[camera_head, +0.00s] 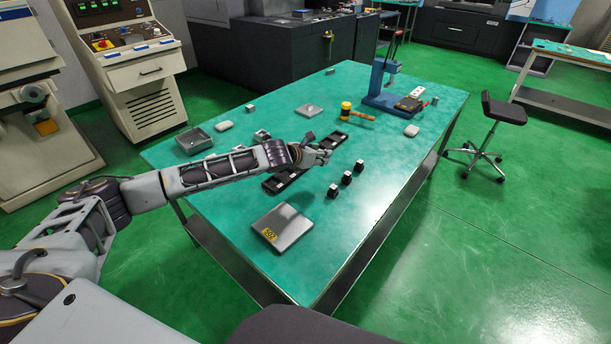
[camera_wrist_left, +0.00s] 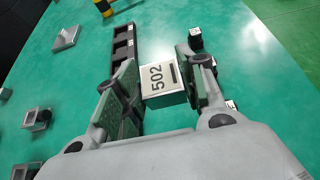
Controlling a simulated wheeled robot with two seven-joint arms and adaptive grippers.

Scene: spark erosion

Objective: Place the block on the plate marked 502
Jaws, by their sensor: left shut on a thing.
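A silver block with "502" on its top (camera_wrist_left: 160,78) sits between the fingers of my left gripper (camera_wrist_left: 159,88) in the left wrist view. The fingers are shut on its sides. In the head view, my left gripper (camera_head: 322,153) is above the middle of the table, over the black slotted rack. The block cannot be made out there. The flat grey plate (camera_head: 287,224) with a yellow 502 label lies at the table's near end, nearer the camera than my gripper. Its top looks bare. My right gripper is not in view.
The black rack (camera_head: 286,180) lies partly under my left arm. Three small dark blocks (camera_head: 347,178) stand in a row right of it. A yellow-headed mallet (camera_head: 347,109), a blue press (camera_head: 384,85) and a metal tray (camera_head: 195,140) are farther back. The table around the plate is clear.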

